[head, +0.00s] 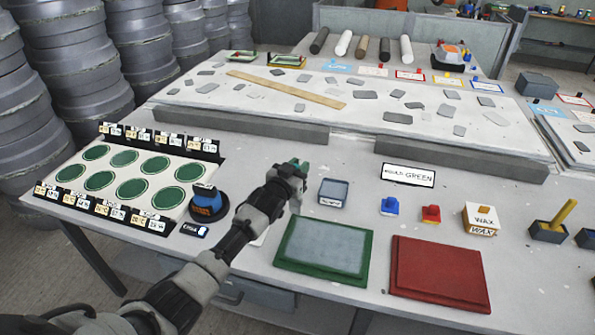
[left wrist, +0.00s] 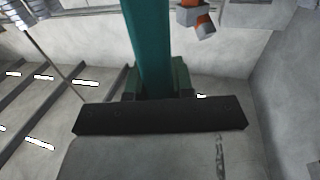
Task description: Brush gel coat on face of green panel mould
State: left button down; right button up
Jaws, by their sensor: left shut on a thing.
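The green panel mould (head: 368,262) lies flat near the front edge of the table. Its raised face is pale grey-blue, with green showing around it. My left gripper (head: 298,170) is above the table, behind and left of the mould and apart from it. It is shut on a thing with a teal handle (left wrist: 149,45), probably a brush. In the head view only a small green bit shows at the gripper, and its bristles cannot be made out. A small tray (head: 333,192) with a grey-blue inside stands right of the gripper. My right gripper is not in view.
A red panel mould (head: 440,275) lies right of the green one. Behind are a card reading GREEN (head: 408,175), a blue piece (head: 389,206), a red piece (head: 431,214) and a wax box (head: 481,220). A blue-and-black round item (head: 207,204) stands left of my arm.

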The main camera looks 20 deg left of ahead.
pick_arm(q)
notch_tip(320, 180, up, 3)
jog(key=shift+a+r+p, duration=0.1)
jog(key=shift+a+p, duration=0.05)
jog(key=shift+p, duration=0.7)
jog(key=shift+a, duration=0.1)
